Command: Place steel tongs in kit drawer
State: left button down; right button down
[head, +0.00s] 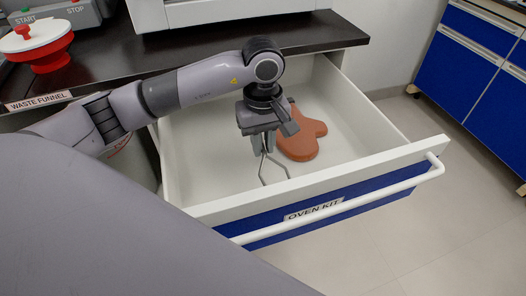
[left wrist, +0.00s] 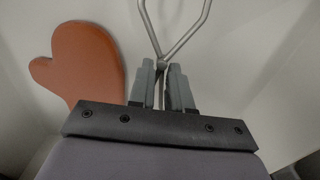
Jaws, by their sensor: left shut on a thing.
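My left gripper (head: 264,143) is inside the open drawer labelled "OVEN KIT" (head: 312,201) and points down. It is shut on the steel tongs (head: 276,166), whose thin metal arms hang below the fingers over the drawer floor. In the left wrist view the gripper (left wrist: 163,85) holds the tongs (left wrist: 166,52) near their crossing point, with the two arms spreading away from the fingers. I cannot tell whether the tongs touch the floor. My right gripper is not in view.
An orange-brown mitt-shaped thing (head: 302,146) lies in the drawer beside the gripper; it also shows in the left wrist view (left wrist: 82,62). A dark countertop (head: 110,55) is above, with a red and white waste funnel (head: 45,45). Blue cabinets (head: 475,55) stand at the right.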

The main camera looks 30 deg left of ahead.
aim_at(263, 147)
pick_arm(q)
notch_tip(263, 147, down, 3)
jog(key=shift+r, duration=0.1)
jog(key=shift+f+b, duration=0.2)
jog(key=shift+b, duration=0.1)
jog(key=c, duration=1.1)
grip_release()
jog(key=shift+o, duration=0.2)
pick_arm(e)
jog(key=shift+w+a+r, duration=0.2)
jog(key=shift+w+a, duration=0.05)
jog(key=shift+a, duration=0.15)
